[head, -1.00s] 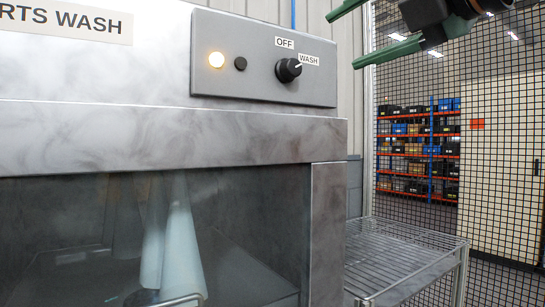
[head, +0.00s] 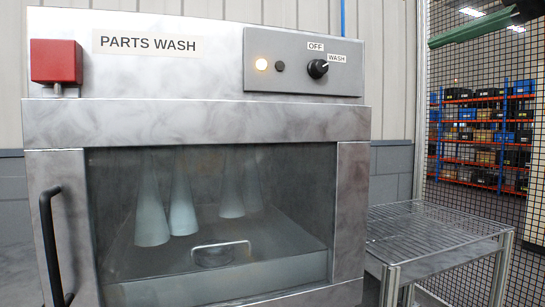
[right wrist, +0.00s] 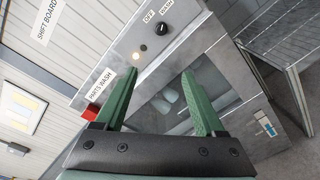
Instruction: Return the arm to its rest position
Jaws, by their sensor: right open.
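My right gripper (right wrist: 160,72) is open and empty in the right wrist view, its two green fingers spread in front of the parts washer (right wrist: 232,80). In the head view only a green finger of the right gripper (head: 472,30) shows at the top right, apart from the washer. The washer stands with its door shut in the head view (head: 200,125). Its black knob (head: 317,68) is turned toward WASH, and the lamp (head: 261,64) is lit. My left gripper is not in view.
A wire rack table (head: 420,235) stands empty right of the washer. A mesh fence (head: 440,200) and shelves of bins (head: 480,125) lie beyond. A red box (head: 56,61) and a black door handle (head: 50,240) are at the washer's left. Spray cones show behind the glass.

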